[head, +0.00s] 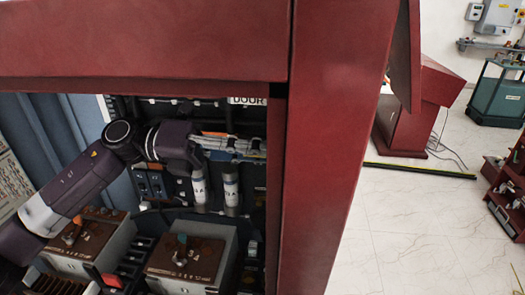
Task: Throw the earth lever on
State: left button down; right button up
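A red cabinet stands open in front of me, with switchgear inside. I cannot read which lever is the earth lever. My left arm comes in from the left and bends over the boxes. Its gripper end (190,154) is above and behind the levers, apart from them in the picture. Its fingers are not clear. My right gripper is not in view.
The red cabinet post (330,150) and top beam (150,40) frame the opening closely. Two white cylinders (230,188) stand behind the boxes. A red handle (111,281) is between the boxes. Pale floor (420,225) is free at right, near a green case (498,95).

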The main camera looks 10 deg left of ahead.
pick_arm(q)
jog(key=s+f+m+b, duration=0.3)
jog(key=f+m+b, duration=0.4)
jog(key=b, duration=1.1)
jog(key=shift+f, duration=0.55)
jog(key=c, duration=1.8)
grip_release()
jog(key=shift+c, duration=0.2)
jog(key=a, duration=1.2)
